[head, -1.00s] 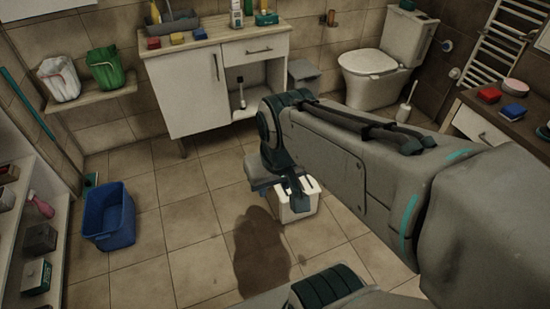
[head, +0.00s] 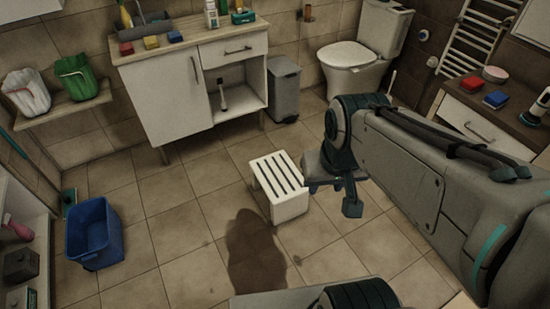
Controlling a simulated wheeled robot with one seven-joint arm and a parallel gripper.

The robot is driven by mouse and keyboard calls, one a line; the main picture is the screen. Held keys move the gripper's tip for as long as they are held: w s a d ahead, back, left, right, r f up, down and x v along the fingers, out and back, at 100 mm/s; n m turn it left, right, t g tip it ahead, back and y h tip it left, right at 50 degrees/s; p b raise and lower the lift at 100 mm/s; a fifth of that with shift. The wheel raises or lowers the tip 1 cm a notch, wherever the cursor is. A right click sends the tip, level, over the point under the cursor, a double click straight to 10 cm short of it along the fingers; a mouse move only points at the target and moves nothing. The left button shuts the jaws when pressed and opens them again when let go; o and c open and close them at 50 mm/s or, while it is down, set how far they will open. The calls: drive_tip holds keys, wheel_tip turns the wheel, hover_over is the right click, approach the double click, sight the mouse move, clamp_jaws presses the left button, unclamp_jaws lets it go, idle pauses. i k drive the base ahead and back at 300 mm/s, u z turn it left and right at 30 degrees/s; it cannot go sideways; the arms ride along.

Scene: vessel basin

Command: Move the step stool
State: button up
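The white step stool (head: 281,176) with a slatted top stands upright on the tiled floor, in the middle of the head view. My gripper (head: 335,195) hangs just to the right of the stool in the picture, with its dark fingers pointing down. The stool's top and front show clear of it. A small gap or overlap at the stool's right edge is hard to judge. Whether the fingers are spread or closed is unclear from this angle.
A blue bucket (head: 95,236) stands on the floor at left. A dark wet patch (head: 255,255) lies in front of the stool. Behind are a white cabinet (head: 165,98), a grey bin (head: 285,88) and a toilet (head: 352,58). The floor left of the stool is clear.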

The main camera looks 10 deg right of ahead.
sight(282, 182)
drive_tip(key=u, duration=0.45)
drive_tip(key=k, duration=0.6)
drive_tip(key=u, duration=1)
drive_tip(key=k, duration=0.7)
drive_tip(key=u, duration=0.3)
drive_tip(key=i, duration=1.55)
drive_tip(key=z, duration=1)
drive_tip(key=i, duration=1.3)
drive_tip(key=z, duration=1.7)
drive_tip(key=i, duration=0.65)
drive_tip(key=z, duration=0.6)
